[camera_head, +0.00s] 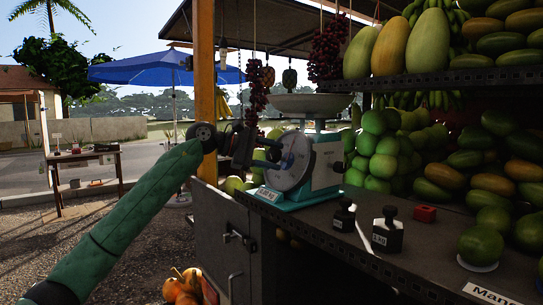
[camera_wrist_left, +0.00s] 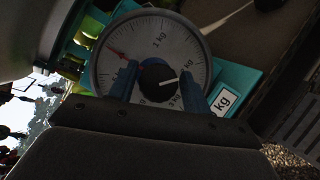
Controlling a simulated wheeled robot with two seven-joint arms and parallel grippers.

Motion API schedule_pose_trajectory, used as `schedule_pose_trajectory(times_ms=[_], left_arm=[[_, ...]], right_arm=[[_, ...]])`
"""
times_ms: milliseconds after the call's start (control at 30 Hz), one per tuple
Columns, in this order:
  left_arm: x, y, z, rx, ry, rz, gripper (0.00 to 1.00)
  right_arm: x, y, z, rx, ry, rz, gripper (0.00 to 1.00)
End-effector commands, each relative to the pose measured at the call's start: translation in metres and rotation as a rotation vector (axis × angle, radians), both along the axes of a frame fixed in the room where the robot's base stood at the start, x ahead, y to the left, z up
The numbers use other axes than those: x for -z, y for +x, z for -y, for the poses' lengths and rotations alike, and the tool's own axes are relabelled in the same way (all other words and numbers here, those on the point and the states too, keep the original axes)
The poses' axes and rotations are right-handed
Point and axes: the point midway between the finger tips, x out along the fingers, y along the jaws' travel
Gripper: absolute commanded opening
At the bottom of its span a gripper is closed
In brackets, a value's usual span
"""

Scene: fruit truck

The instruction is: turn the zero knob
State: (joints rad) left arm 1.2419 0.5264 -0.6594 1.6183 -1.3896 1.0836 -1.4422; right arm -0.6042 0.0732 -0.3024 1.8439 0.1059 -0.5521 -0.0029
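The teal weighing scale (camera_head: 322,165) stands on the dark counter, with its round white dial (camera_head: 293,160) facing my left arm. In the left wrist view the dial (camera_wrist_left: 178,32) fills the upper middle, and its red needle points to the upper left. The black zero knob (camera_wrist_left: 157,84), with a white pointer mark, sits low on the dial. My left gripper (camera_head: 273,154) is at the dial. In the wrist view its two blue fingers (camera_wrist_left: 160,80) are apart, one on each side of the knob; I cannot tell whether they touch it. My right gripper is out of view.
A white pan (camera_head: 309,104) tops the scale. Green fruit (camera_head: 378,150) is piled behind. A wooden post (camera_head: 205,75) stands left of the scale.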

Motion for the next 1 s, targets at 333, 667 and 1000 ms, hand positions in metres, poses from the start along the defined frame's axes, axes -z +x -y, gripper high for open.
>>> schedule_pose_trajectory(times_ms=[333, 667, 1000], left_arm=[[-0.001, 0.000, -0.001, -0.001, -0.002, 0.002, 0.59], [-0.008, -0.006, -0.026, -0.002, -0.002, 0.002, 0.59], [-0.020, -0.018, -0.070, -0.002, -0.002, 0.001, 0.59]], right_arm=[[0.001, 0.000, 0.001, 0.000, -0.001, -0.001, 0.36], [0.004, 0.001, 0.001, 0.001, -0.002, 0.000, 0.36], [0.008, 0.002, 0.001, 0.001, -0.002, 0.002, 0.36]])
